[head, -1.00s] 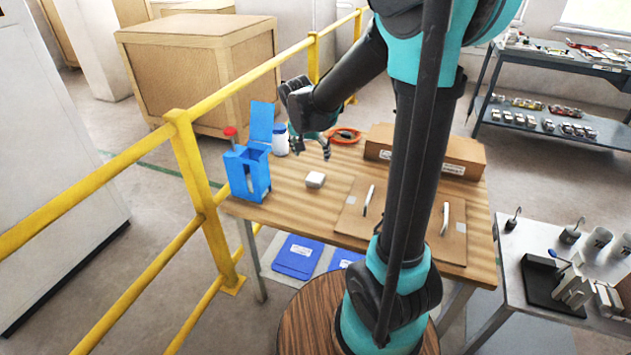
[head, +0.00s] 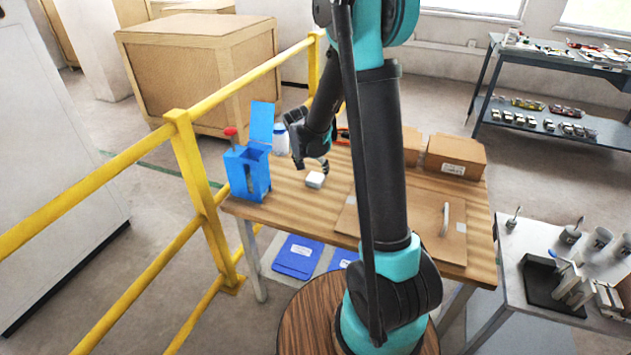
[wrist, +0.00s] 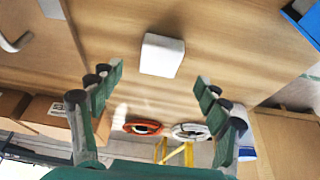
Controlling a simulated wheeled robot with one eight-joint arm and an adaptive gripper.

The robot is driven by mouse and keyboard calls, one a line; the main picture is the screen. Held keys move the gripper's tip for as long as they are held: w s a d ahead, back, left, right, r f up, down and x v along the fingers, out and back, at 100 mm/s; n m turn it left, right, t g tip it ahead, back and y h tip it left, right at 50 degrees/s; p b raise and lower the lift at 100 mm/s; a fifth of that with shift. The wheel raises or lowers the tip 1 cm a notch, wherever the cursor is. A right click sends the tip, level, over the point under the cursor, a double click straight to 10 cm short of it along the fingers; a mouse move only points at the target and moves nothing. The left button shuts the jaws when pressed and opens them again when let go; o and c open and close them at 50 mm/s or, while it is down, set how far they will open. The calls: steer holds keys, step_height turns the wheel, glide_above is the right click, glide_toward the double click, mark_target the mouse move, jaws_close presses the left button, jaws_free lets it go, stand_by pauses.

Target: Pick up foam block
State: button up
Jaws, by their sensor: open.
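The foam block is a small white block (head: 315,179) lying on the wooden table, right of the blue box. It also shows in the wrist view as a white block (wrist: 162,55), at the upper middle, ahead of the fingertips and between their lines. My gripper (head: 312,165) is just behind and above the block in the head view. In the wrist view my gripper (wrist: 158,80) has its two green fingers spread wide with nothing between them. The fingers appear apart from the block; the exact height gap is hard to tell.
A blue open box (head: 247,172) stands left of the block, with a white jar (head: 281,139) behind it. Cardboard boxes (head: 455,157) and a flat cardboard sheet (head: 425,225) with a white handle (head: 445,219) lie right. A yellow railing (head: 190,160) runs along the table's left.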

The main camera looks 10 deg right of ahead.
mark_target(315, 177)
steer(key=shift+x, duration=2.9)
steer(key=shift+w, duration=0.1)
steer(key=c, duration=0.9)
